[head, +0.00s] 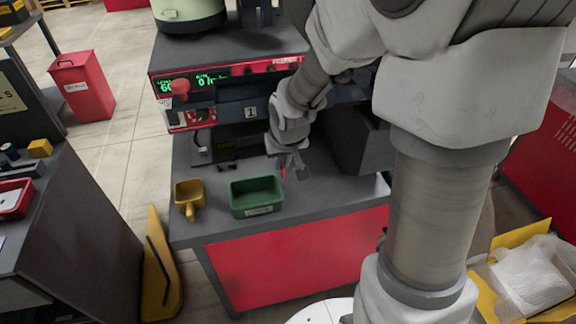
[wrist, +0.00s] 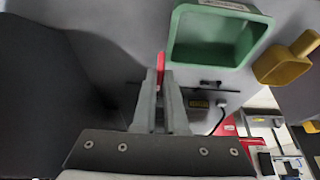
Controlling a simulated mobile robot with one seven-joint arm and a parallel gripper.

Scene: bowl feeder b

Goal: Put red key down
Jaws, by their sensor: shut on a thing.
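The red key (head: 283,171) is a small red piece at the tip of my gripper (head: 284,166) in the head view. In the wrist view the red key (wrist: 161,66) sticks out between the fingertips of my gripper (wrist: 160,76), which is shut on it. The key is over the grey bench top (head: 300,215), to the right of the green bin. I cannot tell whether it touches the bench. Part of the key is hidden by the fingers.
A green bin (head: 257,208) stands just left of my gripper, and it also shows in the wrist view (wrist: 262,48). A machine with a green display (head: 190,88) stands behind. Bench space in front of the gripper is clear.

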